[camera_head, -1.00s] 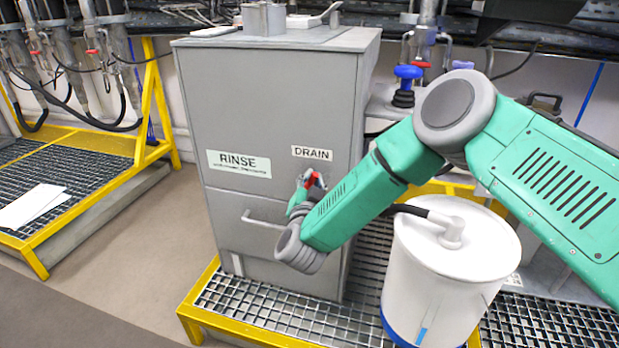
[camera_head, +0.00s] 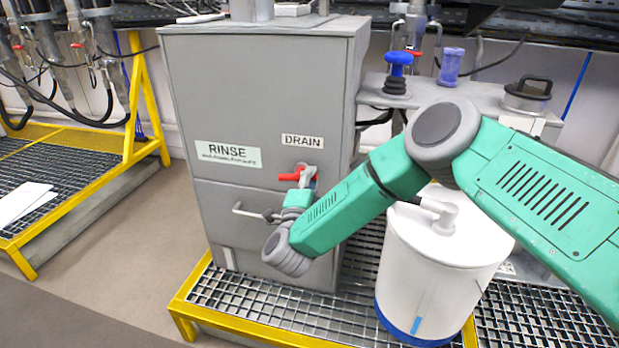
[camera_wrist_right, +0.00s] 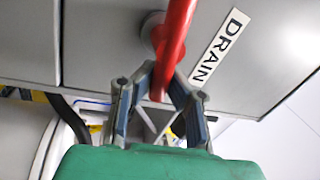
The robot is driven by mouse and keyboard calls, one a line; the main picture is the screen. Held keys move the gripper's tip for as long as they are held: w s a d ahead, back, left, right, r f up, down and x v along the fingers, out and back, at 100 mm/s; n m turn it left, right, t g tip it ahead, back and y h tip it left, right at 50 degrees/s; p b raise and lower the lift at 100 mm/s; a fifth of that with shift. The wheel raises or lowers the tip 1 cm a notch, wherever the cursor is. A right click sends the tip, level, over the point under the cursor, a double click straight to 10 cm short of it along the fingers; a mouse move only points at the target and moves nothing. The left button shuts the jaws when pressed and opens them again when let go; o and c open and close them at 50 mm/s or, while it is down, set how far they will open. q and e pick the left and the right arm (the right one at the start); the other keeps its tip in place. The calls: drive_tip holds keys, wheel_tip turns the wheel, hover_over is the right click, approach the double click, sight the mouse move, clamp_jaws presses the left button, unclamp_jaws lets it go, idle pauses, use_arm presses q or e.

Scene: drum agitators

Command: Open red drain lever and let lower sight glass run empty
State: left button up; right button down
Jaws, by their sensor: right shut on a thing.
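The red drain lever (camera_head: 290,177) is on the front of the grey cabinet (camera_head: 265,90), just under the DRAIN label (camera_head: 302,141). In the head view its red handle points left, roughly level. My right gripper (camera_head: 304,180) is at the lever, partly hidden by its own wrist. In the right wrist view the red lever (camera_wrist_right: 174,45) runs between the two fingers of my right gripper (camera_wrist_right: 160,78), which are shut on it. I cannot make out a lower sight glass in these frames. My left gripper is not in view.
A white drum (camera_head: 440,260) with a hose fitting stands right of the cabinet, below my right arm. A bar handle (camera_head: 252,212) juts from the cabinet front below the lever. A yellow-edged grating (camera_head: 260,290) lies underneath.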

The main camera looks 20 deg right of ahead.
drive_tip(key=shift+s+f+m+b, duration=0.15)
drive_tip(key=shift+f+m, duration=0.2)
drive_tip(key=shift+m, duration=0.25)
drive_tip(key=shift+f+m+b, duration=0.15)
drive_tip(key=shift+f+m, duration=0.15)
drive_tip(key=shift+m, duration=0.3)
drive_tip(key=c, duration=1.5)
unclamp_jaws()
drive_tip(key=shift+r, duration=0.1)
drive_tip(key=shift+a, duration=0.1)
drive_tip(key=v, duration=1.1)
drive_tip(key=shift+s+a, duration=0.25)
drive_tip(key=shift+a, duration=0.1)
